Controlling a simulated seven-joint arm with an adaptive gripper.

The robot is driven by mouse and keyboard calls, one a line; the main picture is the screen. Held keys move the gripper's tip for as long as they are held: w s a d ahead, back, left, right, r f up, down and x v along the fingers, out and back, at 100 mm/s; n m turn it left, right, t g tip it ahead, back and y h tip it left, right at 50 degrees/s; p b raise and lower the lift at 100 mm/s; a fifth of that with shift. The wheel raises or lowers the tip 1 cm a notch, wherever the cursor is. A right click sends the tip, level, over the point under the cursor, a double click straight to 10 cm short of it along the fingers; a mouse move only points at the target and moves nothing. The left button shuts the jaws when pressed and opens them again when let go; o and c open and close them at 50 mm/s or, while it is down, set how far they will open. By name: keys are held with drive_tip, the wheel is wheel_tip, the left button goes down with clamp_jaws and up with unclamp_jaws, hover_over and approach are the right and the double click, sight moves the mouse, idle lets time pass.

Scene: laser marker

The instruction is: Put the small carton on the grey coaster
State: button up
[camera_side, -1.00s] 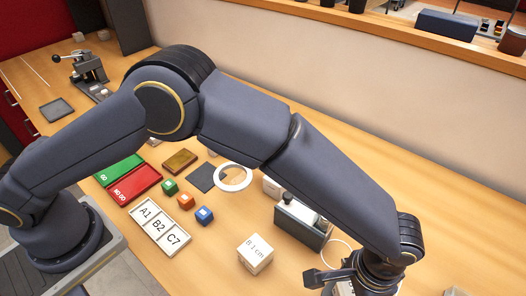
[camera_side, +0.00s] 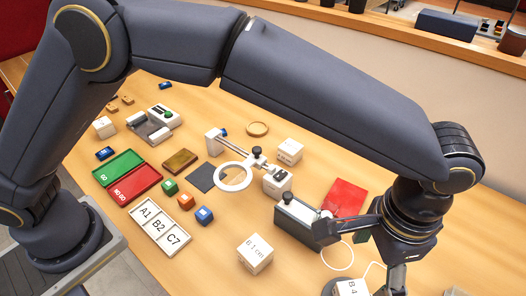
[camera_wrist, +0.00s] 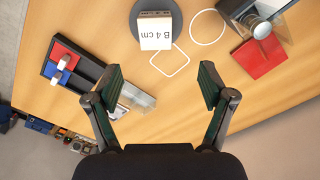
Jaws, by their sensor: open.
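The small white carton (camera_wrist: 155,31), marked "B 4 cm", is at the top middle of the wrist view. It sits on the dark grey round coaster (camera_wrist: 138,14), whose rim shows around it. In the side view the carton (camera_side: 350,288) is at the bottom edge, partly cut off, with a sliver of the coaster (camera_side: 328,288) beside it. My gripper (camera_wrist: 160,82) is open and empty, its fingers apart from the carton. In the side view it is at lower right, above the table near the carton.
A larger white box (camera_side: 255,253) stands left of a grey device (camera_side: 302,222). A red sheet (camera_wrist: 259,56) lies at right in the wrist view. A dark board with blue and red blocks (camera_wrist: 62,60) is at left. White loops (camera_wrist: 207,27) lie near the coaster.

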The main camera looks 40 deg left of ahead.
drive_tip(key=w+a+r+n+t, duration=0.1)
drive_tip(key=w+a+r+n, duration=0.15)
drive_tip(key=a+r, duration=0.6)
drive_tip(key=w+a+r+n+t, duration=0.1)
drive_tip(key=w+a+r, duration=0.25)
drive_tip(key=a, duration=0.95)
drive_tip(key=s+a+r+n+t, duration=0.1)
drive_tip(key=s+a+r, duration=0.1)
drive_tip(key=a, duration=0.4)
drive_tip(key=s+a+r+n+t, duration=0.1)
drive_tip(key=s+a+r, duration=0.15)
drive_tip(key=a, duration=0.35)
drive_tip(key=s+a+f+n+t, duration=0.1)
drive_tip(key=s+a+f+n, duration=0.2)
drive_tip(key=s+a, duration=0.7)
drive_tip(key=shift+a+f+t, duration=0.15)
drive_tip(key=shift+f+t, duration=0.15)
drive_tip(key=shift+f, duration=0.15)
